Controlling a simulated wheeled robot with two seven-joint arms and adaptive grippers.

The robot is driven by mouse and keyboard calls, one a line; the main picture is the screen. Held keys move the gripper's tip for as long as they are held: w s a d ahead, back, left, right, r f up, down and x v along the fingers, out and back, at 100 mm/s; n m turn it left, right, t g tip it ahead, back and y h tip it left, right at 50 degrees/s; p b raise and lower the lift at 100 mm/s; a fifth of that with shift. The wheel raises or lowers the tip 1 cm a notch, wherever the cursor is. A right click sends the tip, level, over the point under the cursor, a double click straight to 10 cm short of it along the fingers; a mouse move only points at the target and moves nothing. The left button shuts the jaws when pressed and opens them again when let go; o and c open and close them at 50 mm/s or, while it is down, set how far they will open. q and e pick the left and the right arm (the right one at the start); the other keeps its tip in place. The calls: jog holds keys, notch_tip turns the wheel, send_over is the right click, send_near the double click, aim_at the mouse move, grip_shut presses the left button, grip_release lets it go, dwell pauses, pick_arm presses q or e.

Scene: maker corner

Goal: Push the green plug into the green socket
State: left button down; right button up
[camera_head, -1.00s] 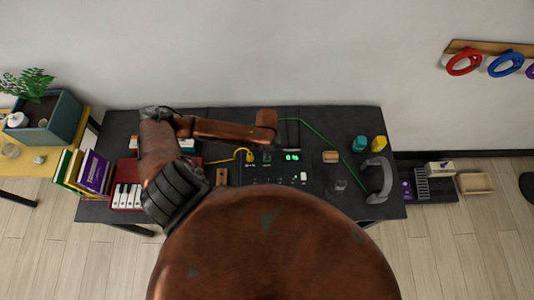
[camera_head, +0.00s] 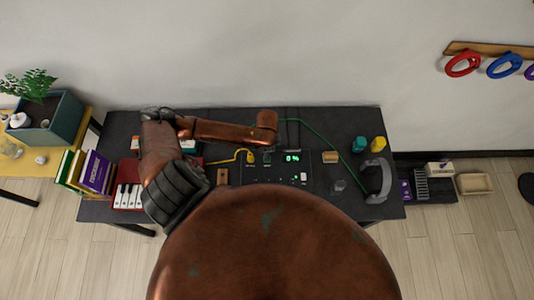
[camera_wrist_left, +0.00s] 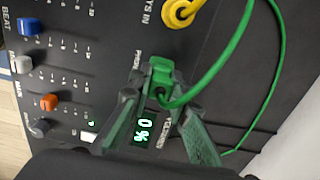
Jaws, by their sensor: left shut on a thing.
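The green plug (camera_wrist_left: 161,72) is between the fingers of my left gripper (camera_wrist_left: 159,82), which is shut on it; its green cable (camera_wrist_left: 235,45) loops away. The plug is right over the black panel (camera_wrist_left: 95,35), beside the yellow plug (camera_wrist_left: 180,12) and above a lit display (camera_wrist_left: 143,130). The green socket cannot be made out under the plug, so how deep the plug sits is unclear. In the head view my left forearm (camera_head: 225,131) reaches over the table and hides the gripper. My right gripper is out of view.
A small keyboard (camera_head: 128,196) and books (camera_head: 96,172) stand left on the dark table. A grey arched handle (camera_head: 380,180), a teal piece (camera_head: 359,144) and a yellow piece (camera_head: 378,144) are at its right. The panel's knobs (camera_wrist_left: 49,102) are near the gripper.

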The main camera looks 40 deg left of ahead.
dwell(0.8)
pick_arm(q)
jog(key=shift+p, duration=0.4)
dwell(0.7)
jog(key=shift+p, duration=0.65)
jog(key=shift+f, duration=0.65)
jog(key=c, duration=1.7)
grip_release()
jog(key=shift+c, duration=0.2)
jog(key=shift+r, duration=0.1)
